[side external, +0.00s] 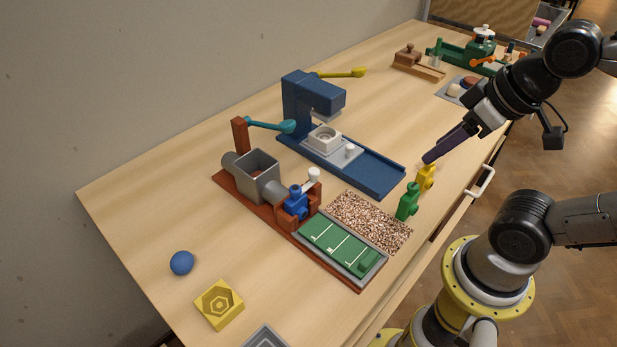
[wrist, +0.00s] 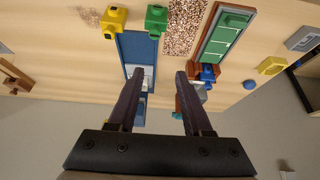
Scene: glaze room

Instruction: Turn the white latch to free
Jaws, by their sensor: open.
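The white latch (side external: 313,176) has a round knob and stands upright at the red-brown holder on the front end of a machine with a grey hopper (side external: 257,174). A blue piece (side external: 296,203) sits in that holder, left of the latch. In the wrist view the blue piece (wrist: 208,72) shows right of the fingers; the latch is too small there to tell its position. My gripper (side external: 429,158) is raised over the table's right side, well apart from the latch, near a yellow piece (side external: 427,177). In the wrist view my gripper (wrist: 159,74) is open, with nothing between the fingers.
A blue press (side external: 320,97) with a yellow lever stands behind the machine. A green piece (side external: 408,201), a speckled patch (side external: 370,220) and a green panel (side external: 338,245) lie in front.

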